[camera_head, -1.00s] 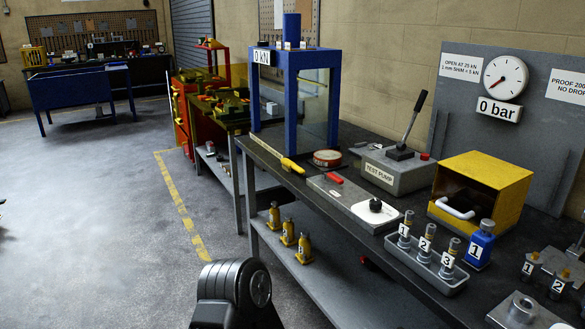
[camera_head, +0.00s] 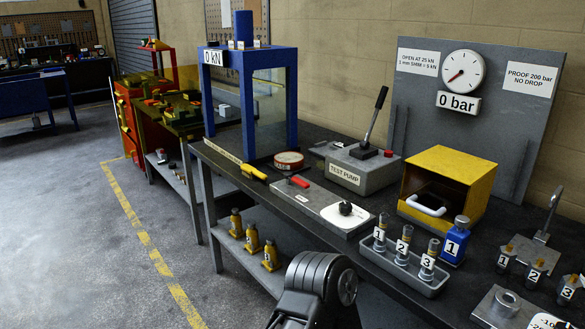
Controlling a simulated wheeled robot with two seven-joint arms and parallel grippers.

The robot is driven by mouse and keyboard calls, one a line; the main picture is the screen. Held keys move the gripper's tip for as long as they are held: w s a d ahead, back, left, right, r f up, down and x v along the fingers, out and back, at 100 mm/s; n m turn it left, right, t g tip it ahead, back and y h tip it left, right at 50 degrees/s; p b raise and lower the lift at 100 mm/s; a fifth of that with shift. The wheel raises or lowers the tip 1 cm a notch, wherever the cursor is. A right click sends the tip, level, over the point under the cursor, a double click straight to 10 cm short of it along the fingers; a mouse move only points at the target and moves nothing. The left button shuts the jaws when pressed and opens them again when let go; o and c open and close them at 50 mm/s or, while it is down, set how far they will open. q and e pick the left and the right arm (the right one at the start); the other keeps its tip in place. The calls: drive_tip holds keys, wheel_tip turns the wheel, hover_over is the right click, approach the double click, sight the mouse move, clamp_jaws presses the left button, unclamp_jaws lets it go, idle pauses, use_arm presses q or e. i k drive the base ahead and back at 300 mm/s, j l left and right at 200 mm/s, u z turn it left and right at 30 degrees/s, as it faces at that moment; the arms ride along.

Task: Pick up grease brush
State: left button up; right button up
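I cannot pick out the grease brush with certainty. A small red-handled item (camera_head: 298,182) lies on a grey plate on the workbench. A dark rounded link of one of my arms shows at the bottom centre, in front of the bench. Neither of my grippers is in view.
The bench (camera_head: 330,246) also bears a blue press frame (camera_head: 292,95), a test pump (camera_head: 362,172), a yellow box (camera_head: 452,168), a tray (camera_head: 425,284) of numbered parts and a blue bottle (camera_head: 455,243). Several yellow jacks (camera_head: 251,240) stand on the lower shelf. Floor at left is clear.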

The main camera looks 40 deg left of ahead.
sight(249, 171)
drive_tip(key=j+z, duration=0.2)
drive_tip(key=j, duration=0.35)
drive_tip(key=j+z, duration=0.2)
drive_tip(key=j, duration=0.35)
drive_tip(key=j+z, duration=0.2)
drive_tip(key=j, duration=0.35)
drive_tip(key=k+j+z, duration=0.2)
drive_tip(key=j, duration=0.3)
drive_tip(key=k+j, duration=0.1)
drive_tip(key=j, duration=0.4)
drive_tip(key=k+j, duration=0.1)
drive_tip(key=j, duration=0.45)
drive_tip(key=k+j, duration=0.1)
drive_tip(key=j, duration=0.4)
drive_tip(key=k+j, duration=0.1)
drive_tip(key=j, duration=0.45)
drive_tip(key=k+j, duration=0.1)
drive_tip(key=j, duration=0.4)
drive_tip(key=z, duration=0.05)
